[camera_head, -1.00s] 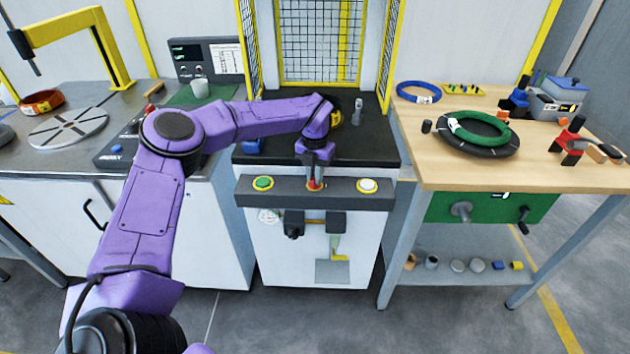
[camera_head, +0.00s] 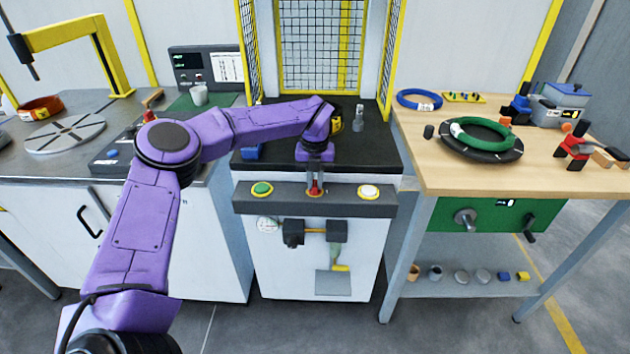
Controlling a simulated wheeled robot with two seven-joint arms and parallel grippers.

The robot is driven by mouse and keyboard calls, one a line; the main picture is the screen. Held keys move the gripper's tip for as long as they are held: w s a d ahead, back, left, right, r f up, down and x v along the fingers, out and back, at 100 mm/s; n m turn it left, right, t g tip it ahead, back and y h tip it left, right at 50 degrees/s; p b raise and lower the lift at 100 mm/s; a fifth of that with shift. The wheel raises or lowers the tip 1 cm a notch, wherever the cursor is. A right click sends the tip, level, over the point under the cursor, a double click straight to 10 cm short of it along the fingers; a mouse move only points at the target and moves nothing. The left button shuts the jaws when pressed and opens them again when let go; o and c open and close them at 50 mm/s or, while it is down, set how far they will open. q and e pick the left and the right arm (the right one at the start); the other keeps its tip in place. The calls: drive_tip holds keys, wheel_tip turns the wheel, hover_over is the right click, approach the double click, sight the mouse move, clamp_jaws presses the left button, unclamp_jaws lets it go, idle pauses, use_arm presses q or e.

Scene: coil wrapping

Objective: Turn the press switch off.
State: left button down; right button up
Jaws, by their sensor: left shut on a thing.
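The press is the white cabinet with a dark panel (camera_head: 290,201) across its front. The panel carries a green button (camera_head: 262,189) at left, a red switch knob (camera_head: 315,188) in a yellow ring at the middle, and a pale button (camera_head: 368,192) at right. My left gripper (camera_head: 315,182) points down at the middle of the panel, with its fingers shut on the red switch knob. The fingers partly cover the knob, so its turned position is hard to read. My right gripper is not in view.
Behind the panel is the black press bed (camera_head: 375,155) with yellow-framed mesh guards. A wooden bench (camera_head: 450,180) with coils stands at right. A grey counter (camera_head: 50,165) with a round slotted plate (camera_head: 65,134) is at left. My left arm spans the left foreground.

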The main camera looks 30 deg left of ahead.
sight(315, 183)
use_arm(q)
drive_tip(key=shift+w+r, duration=0.1)
drive_tip(key=shift+r, duration=0.1)
drive_tip(key=c, duration=1.1)
unclamp_jaws()
wheel_tip(315, 183, up, 10)
drive_tip(key=shift+r, duration=0.25)
